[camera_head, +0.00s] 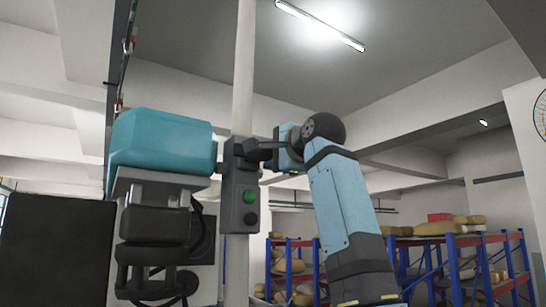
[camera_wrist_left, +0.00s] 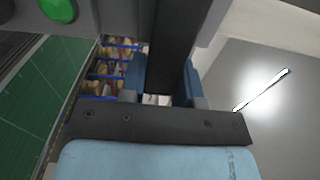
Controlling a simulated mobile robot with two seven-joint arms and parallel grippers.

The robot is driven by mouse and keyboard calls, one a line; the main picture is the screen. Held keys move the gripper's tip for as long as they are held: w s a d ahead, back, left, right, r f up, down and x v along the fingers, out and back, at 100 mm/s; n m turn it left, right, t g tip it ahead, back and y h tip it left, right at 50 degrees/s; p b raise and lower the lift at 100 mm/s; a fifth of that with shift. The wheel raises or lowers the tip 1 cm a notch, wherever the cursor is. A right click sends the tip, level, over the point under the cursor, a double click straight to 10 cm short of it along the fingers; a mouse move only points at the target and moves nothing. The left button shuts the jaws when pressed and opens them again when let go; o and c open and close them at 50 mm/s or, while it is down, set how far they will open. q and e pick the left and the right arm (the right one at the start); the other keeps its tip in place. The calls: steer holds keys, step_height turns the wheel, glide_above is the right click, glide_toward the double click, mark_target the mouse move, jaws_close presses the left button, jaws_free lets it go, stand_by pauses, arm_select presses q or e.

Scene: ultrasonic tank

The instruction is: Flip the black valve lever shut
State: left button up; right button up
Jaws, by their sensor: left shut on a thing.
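The black valve lever (camera_head: 262,152) sticks out sideways from the top of a dark box on a pale vertical pole. In the left wrist view it is a dark bar (camera_wrist_left: 171,40) running up between two blue fingers. My left gripper (camera_head: 279,147) reaches it from the right side of the head view and is shut on the lever's outer part. In the left wrist view the left gripper (camera_wrist_left: 164,78) has a finger on each side of the bar. The lever's pivot is hard to make out. My right gripper is not in view.
The dark control box (camera_head: 238,207) below the lever has a lit green button (camera_head: 250,197), also in the left wrist view (camera_wrist_left: 58,10). A teal housing (camera_head: 163,142) stands close left of the pole (camera_head: 243,70). Blue-framed shelves (camera_head: 453,265) stand behind at right.

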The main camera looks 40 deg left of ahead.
arm_select(q)
steer(key=o, duration=0.9)
steer(key=b+v, duration=0.3)
steer(key=v, duration=1.1)
steer(key=shift+a, duration=0.1)
